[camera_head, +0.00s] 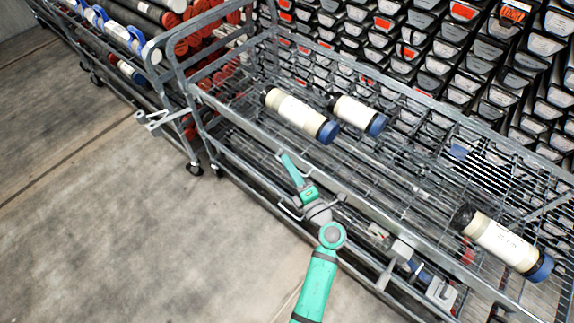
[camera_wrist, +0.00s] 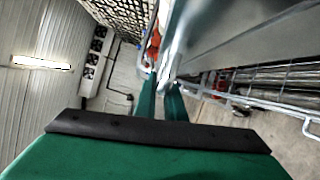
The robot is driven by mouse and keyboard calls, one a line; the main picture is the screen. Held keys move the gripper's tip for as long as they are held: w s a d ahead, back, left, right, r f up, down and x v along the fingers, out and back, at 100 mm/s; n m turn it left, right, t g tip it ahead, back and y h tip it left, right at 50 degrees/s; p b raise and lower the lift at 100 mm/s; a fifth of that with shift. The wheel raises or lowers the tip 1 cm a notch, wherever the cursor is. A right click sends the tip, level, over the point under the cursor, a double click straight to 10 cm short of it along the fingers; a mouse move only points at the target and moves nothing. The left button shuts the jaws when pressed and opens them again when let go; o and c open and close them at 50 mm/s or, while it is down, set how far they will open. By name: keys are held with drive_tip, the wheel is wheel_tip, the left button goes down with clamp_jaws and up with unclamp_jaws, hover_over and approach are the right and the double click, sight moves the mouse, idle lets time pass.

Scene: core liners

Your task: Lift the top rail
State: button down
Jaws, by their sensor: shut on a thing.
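The top rail (camera_head: 235,118) is a long grey metal bar along the near side of a wire-mesh cart. It runs from the upper left to the lower right. My green gripper (camera_head: 287,158) reaches up to this rail near its middle from the aisle side. In the wrist view the rail (camera_wrist: 240,45) is a broad, close grey surface. The two green fingers (camera_wrist: 163,92) point at its edge and sit close together on it. The exact contact is partly hidden by the fingers and the rail.
Two white core tubes (camera_head: 295,112) (camera_head: 357,114) lie on the mesh deck, and a third tube (camera_head: 503,244) lies at the right. A second cart (camera_head: 100,55) stands at the left. Racks of boxes (camera_head: 440,60) fill the back. The concrete floor (camera_head: 110,210) at left is clear.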

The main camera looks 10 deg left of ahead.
drive_tip(key=c, duration=1.8)
unclamp_jaws()
drive_tip(key=shift+r, duration=0.4)
drive_tip(key=shift+c, duration=0.2)
drive_tip(key=shift+f, duration=0.1)
drive_tip(key=v, duration=1.1)
drive_tip(key=shift+a, duration=0.1)
drive_tip(key=s+d+r+m+h, duration=0.1)
drive_tip(key=s+m+h, duration=0.5)
drive_tip(key=s+m, duration=0.8)
drive_tip(key=s+d+m+t+h, duration=0.1)
drive_tip(key=s+d+m+h, duration=0.2)
drive_tip(key=s+m, duration=1.1)
drive_tip(key=s+h, duration=0.1)
drive_tip(key=h, duration=0.2)
drive_tip(key=shift+s+d+r+h, duration=0.2)
drive_tip(key=shift+s+r+h, duration=0.1)
drive_tip(key=shift+s+r, duration=0.1)
